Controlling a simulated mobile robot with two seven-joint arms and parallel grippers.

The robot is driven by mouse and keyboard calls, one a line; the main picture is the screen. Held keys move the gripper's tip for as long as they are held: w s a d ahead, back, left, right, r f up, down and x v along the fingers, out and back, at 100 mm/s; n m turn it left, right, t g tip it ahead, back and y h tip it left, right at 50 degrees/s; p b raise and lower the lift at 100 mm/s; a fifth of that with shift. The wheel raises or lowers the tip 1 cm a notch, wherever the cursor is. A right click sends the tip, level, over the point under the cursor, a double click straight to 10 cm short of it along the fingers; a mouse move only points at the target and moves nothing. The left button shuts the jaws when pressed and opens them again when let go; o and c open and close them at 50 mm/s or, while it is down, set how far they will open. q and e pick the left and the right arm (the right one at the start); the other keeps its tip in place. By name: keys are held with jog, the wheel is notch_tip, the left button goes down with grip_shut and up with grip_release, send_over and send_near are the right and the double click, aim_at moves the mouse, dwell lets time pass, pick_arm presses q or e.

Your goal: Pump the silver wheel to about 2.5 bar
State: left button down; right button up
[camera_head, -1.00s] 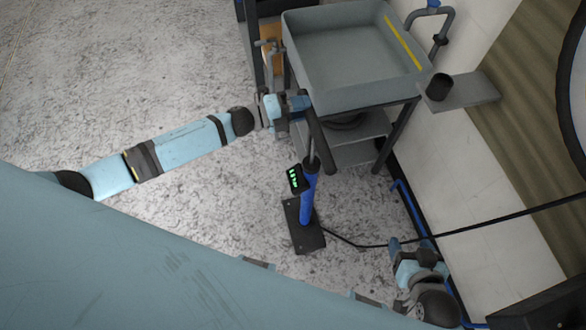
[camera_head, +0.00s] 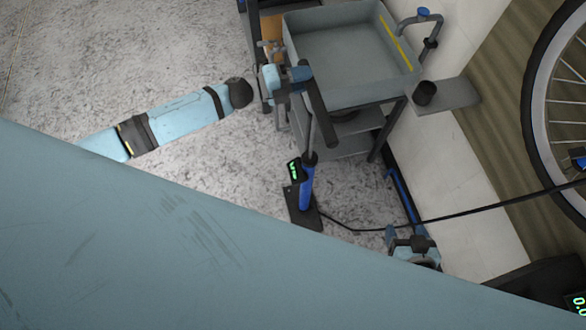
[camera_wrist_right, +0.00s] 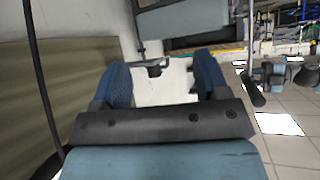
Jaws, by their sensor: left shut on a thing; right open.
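The floor pump has a blue barrel (camera_head: 306,190) on a dark foot plate (camera_head: 304,212), and a small green-lit gauge (camera_head: 294,170). My left gripper (camera_head: 292,77) is shut on the pump's dark handle (camera_head: 319,108), with some rod showing below it. A black hose (camera_head: 450,213) runs from the pump to the silver-rimmed wheel (camera_head: 541,110) at the right edge. A blue piece (camera_head: 578,157) is at the wheel where the hose leads; its connection is unclear. My right gripper (camera_head: 402,238) is open and empty; its fingers also show in the right wrist view (camera_wrist_right: 160,85).
A grey sink-like basin (camera_head: 340,60) on a stand is behind the pump. A dark cup (camera_head: 425,93) sits on a small shelf (camera_head: 455,93) by the wall. A green display (camera_head: 576,303) at the bottom right seems to begin with 0.

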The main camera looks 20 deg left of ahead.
pick_arm(q)
notch_tip(320, 180, down, 27)
jog(key=b, duration=2.1)
pick_arm(e)
notch_tip(320, 180, down, 10)
jog(key=w+a+t, duration=0.1)
jog(key=w+a, duration=0.1)
pick_arm(q)
notch_tip(320, 180, up, 27)
jog(key=p, duration=2.3)
jog(key=shift+r, duration=0.2)
jog(key=shift+f, duration=0.1)
pick_arm(e)
notch_tip(320, 180, up, 12)
jog(key=s+d, duration=0.2)
jog(key=shift+f+g, duration=0.2)
jog(key=shift+g, duration=0.2)
jog(key=shift+f, duration=0.1)
